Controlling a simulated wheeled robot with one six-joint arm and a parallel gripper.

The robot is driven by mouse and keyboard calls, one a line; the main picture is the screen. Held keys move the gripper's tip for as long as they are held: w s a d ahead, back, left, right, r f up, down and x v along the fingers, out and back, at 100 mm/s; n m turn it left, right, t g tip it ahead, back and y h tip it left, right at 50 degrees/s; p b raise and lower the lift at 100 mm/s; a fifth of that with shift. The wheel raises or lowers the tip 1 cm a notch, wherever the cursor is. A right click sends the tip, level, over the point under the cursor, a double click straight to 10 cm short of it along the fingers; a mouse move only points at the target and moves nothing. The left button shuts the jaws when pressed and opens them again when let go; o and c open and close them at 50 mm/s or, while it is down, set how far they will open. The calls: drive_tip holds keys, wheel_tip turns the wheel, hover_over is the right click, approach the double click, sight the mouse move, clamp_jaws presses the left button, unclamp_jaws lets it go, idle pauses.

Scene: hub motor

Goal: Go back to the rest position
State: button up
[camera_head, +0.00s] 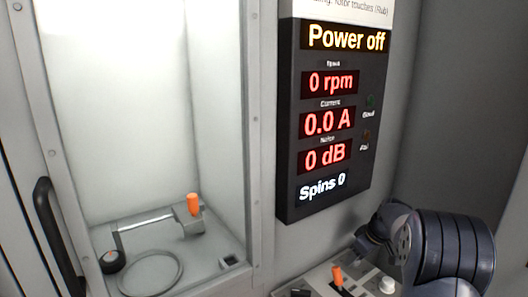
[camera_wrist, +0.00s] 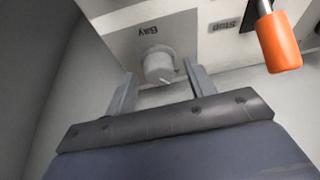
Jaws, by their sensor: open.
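My gripper (camera_wrist: 160,92) is open in the wrist view. Its two fingers stand to either side of a round grey knob (camera_wrist: 158,65) on a light panel, with a "Bay" label beside it. I cannot tell whether the fingers touch the knob. The same white knob (camera_head: 387,285) shows at the bottom right of the head view, beside my dark arm. My fingers are hidden there.
An orange-handled lever (camera_wrist: 279,42) stands right of the knob in the wrist view; it also shows in the head view (camera_head: 338,275). A dark display (camera_head: 330,120) reads "Power off", 0 rpm and "Spins 0". A glazed bay (camera_head: 120,110) with a black door handle (camera_head: 55,235) stands left.

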drive_tip(key=m+h, duration=0.1)
drive_tip(key=m, duration=0.3)
drive_tip(key=shift+a+t+p, duration=0.15)
drive_tip(key=shift+t+p, duration=0.15)
drive_tip(key=shift+p, duration=0.05)
drive_tip(key=shift+a+m+h+p, duration=0.15)
drive_tip(key=shift+m+h, duration=0.3)
drive_tip(key=shift+m, duration=0.5)
drive_tip(key=shift+d+m+h+p, duration=0.15)
drive_tip(key=shift+m+h, duration=0.3)
drive_tip(key=shift+m, duration=0.5)
drive_tip(key=v, duration=1)
drive_tip(key=shift+s+r+p, duration=0.25)
drive_tip(key=shift+p, duration=0.05)
drive_tip(key=shift+a, duration=0.15)
